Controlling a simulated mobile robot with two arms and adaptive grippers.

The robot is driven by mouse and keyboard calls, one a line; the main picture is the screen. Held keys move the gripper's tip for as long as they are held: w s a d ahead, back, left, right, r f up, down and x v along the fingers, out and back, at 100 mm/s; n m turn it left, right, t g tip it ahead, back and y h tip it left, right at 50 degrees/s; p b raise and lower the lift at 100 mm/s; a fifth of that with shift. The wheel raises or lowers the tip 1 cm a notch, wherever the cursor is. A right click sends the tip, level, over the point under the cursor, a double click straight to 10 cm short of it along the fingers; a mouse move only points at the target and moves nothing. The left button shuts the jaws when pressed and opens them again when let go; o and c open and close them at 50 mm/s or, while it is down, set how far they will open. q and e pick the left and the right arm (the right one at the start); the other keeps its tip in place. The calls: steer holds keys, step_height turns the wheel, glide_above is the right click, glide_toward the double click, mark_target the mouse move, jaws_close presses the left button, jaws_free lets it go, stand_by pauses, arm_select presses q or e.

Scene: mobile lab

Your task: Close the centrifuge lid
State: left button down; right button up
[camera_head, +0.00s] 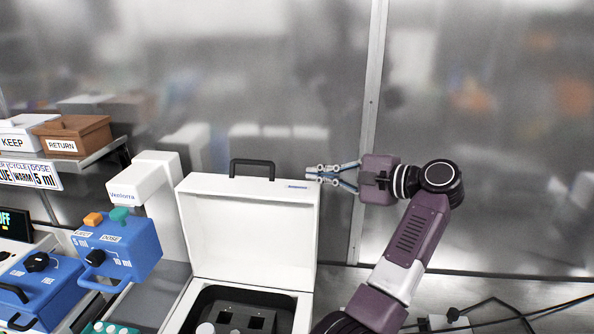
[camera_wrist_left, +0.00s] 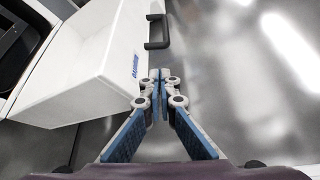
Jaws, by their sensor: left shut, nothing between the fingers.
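The white centrifuge has its lid (camera_head: 250,235) standing open, roughly upright, with a black handle (camera_head: 252,163) on its top edge. Its base (camera_head: 183,305) is below, with a dark inside holding a block with square openings. My left gripper (camera_head: 312,174) is shut and empty at the lid's upper right corner; I cannot tell if it touches. In the left wrist view the shut fingertips (camera_wrist_left: 160,76) are beside the lid (camera_wrist_left: 85,75), near its blue label, with the handle (camera_wrist_left: 157,32) just beyond them. My right gripper is not in view.
Left of the centrifuge stands a white-and-blue dosing device (camera_head: 125,245). A brown RETURN box (camera_head: 75,135) sits on a shelf at the far left. A metal wall with a vertical post (camera_head: 371,110) stands behind. Black cables (camera_head: 500,310) lie at the lower right.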

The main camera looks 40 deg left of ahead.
mark_target(302, 185)
arm_select(q)
steer(key=a+p, duration=0.1)
steer(key=a, duration=0.1)
steer(key=a+p, duration=0.1)
steer(key=shift+s+a+p, duration=0.3)
steer(key=shift+s+a, duration=0.1)
steer(key=x, duration=0.2)
steer(key=p+x, duration=0.2)
steer(key=x, duration=0.1)
steer(key=shift+w+a+f, duration=0.1)
steer(key=shift+a+f, duration=0.15)
steer(key=shift+f, duration=0.1)
